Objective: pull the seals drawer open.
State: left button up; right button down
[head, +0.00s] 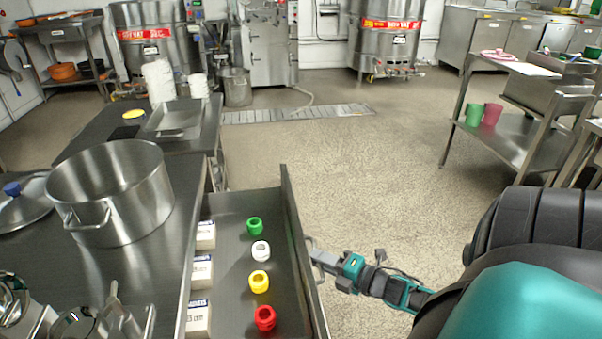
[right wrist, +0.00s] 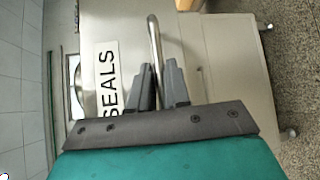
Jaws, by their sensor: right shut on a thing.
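The seals drawer (head: 229,275) stands open in the head view, pulled out to the right from under the steel counter. Inside lie a green seal (head: 255,226), a white seal (head: 261,250), a yellow seal (head: 259,281) and a red seal (head: 265,317), with white boxes (head: 201,271) along the left side. My right gripper (head: 316,256) is at the outside of the drawer front. In the right wrist view its fingers (right wrist: 158,82) are shut on the bar handle (right wrist: 154,45), beside the SEALS label (right wrist: 108,82). My left gripper is out of view.
A large steel pot (head: 110,195) and a lid (head: 22,205) stand on the counter at left. A steel shelf table (head: 520,130) with cups stands at right. The floor (head: 370,160) beyond the drawer is clear, with a drain grate (head: 297,114) farther back.

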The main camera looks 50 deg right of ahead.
jog(key=shift+s+d, duration=0.5)
jog(key=shift+d, duration=0.2)
jog(key=c, duration=1.2)
grip_release()
jog(key=shift+o, duration=0.2)
jog(key=s+d+r+p, duration=0.1)
jog(key=s+r+p, duration=0.1)
jog(key=s, duration=1)
jog(key=shift+s+d+p, duration=0.3)
jog(key=shift+s, duration=0.05)
